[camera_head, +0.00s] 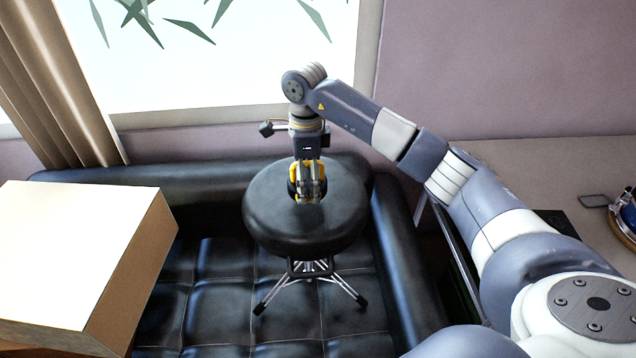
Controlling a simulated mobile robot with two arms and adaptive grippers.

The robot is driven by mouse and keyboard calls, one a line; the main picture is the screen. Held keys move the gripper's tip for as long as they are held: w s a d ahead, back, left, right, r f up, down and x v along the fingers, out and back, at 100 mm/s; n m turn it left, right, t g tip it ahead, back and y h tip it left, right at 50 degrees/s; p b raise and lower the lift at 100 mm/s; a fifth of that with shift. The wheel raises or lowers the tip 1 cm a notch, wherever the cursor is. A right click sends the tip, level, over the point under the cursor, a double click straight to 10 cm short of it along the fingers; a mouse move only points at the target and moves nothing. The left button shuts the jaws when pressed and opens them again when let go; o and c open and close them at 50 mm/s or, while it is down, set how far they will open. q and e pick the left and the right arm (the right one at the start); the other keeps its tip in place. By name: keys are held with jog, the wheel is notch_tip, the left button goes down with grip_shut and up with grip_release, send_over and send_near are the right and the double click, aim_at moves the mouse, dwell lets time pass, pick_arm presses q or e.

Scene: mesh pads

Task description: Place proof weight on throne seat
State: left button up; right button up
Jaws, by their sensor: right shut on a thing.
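The throne is a black stool whose round padded seat (335,215) sits on a silver tripod base (312,282). It stands upright on the black sofa. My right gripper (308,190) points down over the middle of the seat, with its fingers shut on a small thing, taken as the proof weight. That thing is mostly hidden by the fingers and hard to tell from the dark seat. I cannot tell whether it touches the seat. My left gripper is out of view.
The tufted black sofa (215,290) surrounds the throne. A large pale box (75,255) stands at the left. A window, a beige curtain (50,90) and a mauve wall are behind. My right arm spans the right side, by a surface with a small dark flat object (594,201).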

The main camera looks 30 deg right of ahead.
jog(key=shift+w+r, duration=0.1)
jog(key=shift+w, duration=0.35)
jog(key=shift+f+p, duration=0.7)
jog(key=shift+f, duration=1.1)
jog(key=shift+f, duration=0.1)
jog(key=o, duration=2.1)
jog(key=shift+s, duration=0.1)
